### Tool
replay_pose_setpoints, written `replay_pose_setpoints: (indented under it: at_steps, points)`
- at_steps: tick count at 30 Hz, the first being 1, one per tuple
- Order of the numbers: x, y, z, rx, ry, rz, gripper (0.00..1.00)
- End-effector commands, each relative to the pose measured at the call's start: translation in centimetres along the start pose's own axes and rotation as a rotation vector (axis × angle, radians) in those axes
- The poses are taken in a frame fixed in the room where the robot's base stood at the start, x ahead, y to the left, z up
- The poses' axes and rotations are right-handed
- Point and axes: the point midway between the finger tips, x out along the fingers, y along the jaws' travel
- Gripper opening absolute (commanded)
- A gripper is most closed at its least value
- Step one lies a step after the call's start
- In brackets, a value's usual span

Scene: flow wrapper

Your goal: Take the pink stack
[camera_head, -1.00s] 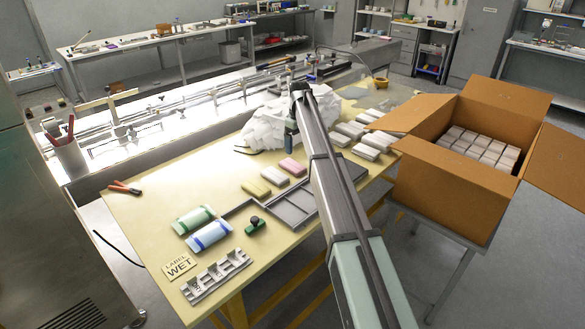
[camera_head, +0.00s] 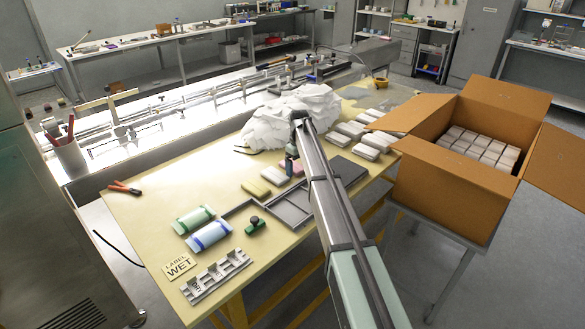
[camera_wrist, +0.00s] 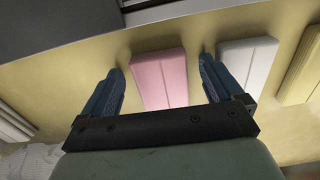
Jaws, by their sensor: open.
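The pink stack (camera_wrist: 161,78) lies on the yellow table, between and just ahead of my gripper's two fingers in the wrist view. In the head view, the pink stack (camera_head: 293,168) is mostly hidden behind my gripper (camera_head: 290,168). My gripper also shows in the wrist view (camera_wrist: 160,80), with its blue fingers apart and nothing held between them. A white stack (camera_wrist: 247,65) lies close beside the right finger in the wrist view.
A yellow stack (camera_head: 256,188) and a white stack (camera_head: 274,176) lie in a row with the pink one. A grey tray (camera_head: 287,210) is near the front. Crumpled white sheeting (camera_head: 290,112) lies behind. Several pale stacks (camera_head: 352,129) and an open carton (camera_head: 440,180) are right.

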Motion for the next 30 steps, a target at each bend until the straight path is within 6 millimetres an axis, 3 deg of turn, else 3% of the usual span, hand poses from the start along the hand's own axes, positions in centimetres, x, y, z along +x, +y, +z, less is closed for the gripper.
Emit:
replay_pose_setpoints:
  at_steps: [5, 23, 30]
  points:
    - [0.0, 0.01, -0.02, 0.0, 0.0, 0.0, 0.94]
    - [-0.02, 0.01, -0.02, 0.0, 0.0, 0.0, 0.36]
    - [-0.08, 0.01, -0.02, 0.0, 0.001, 0.0, 0.34]
